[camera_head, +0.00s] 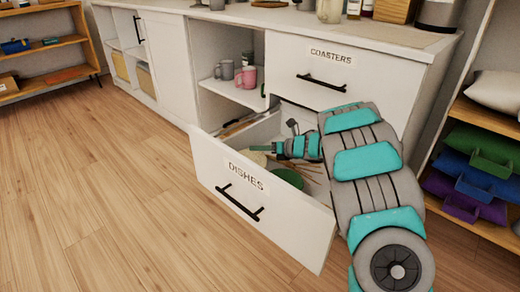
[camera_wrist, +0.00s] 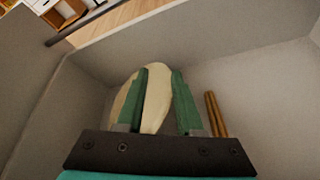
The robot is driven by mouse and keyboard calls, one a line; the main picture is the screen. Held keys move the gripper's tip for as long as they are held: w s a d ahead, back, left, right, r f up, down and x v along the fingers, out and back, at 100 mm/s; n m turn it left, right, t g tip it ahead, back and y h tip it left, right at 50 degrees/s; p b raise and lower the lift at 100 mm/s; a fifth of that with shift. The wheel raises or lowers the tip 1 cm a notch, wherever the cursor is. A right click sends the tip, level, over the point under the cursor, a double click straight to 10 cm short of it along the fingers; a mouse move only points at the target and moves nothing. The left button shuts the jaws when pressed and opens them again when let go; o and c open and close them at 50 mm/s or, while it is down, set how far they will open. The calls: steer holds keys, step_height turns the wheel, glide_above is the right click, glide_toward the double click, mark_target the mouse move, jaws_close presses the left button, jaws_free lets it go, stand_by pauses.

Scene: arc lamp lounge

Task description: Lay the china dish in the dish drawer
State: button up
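The open dish drawer (camera_head: 262,215), labelled DISHES, is pulled out of the white cabinet. My gripper (camera_head: 258,148) reaches down inside it. A pale cream dish (camera_head: 257,159) is at the fingertips, partly hidden by the gripper and drawer front. In the wrist view, my green fingers (camera_wrist: 160,98) stand apart, and the cream dish (camera_wrist: 155,98) shows between and behind them, overlapped by the left finger. Its tan side shows left of that finger. I cannot tell whether it touches the drawer floor. The drawer's grey walls (camera_wrist: 240,85) surround it.
A green round dish (camera_head: 288,178) and thin wooden sticks (camera_head: 314,170) lie in the drawer; brown sticks also show in the wrist view (camera_wrist: 215,114). Mugs (camera_head: 246,77) stand in the open shelf above. The COASTERS drawer (camera_head: 335,85) is shut. The floor left is clear.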

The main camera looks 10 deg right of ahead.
steer(key=shift+d+r+p, duration=0.15)
steer(key=shift+r+p, duration=0.15)
steer(key=v, duration=1.1)
steer(key=shift+s+d, duration=0.2)
steer(key=shift+s, duration=0.15)
steer(key=shift+c, duration=0.3)
stand_by(0.4)
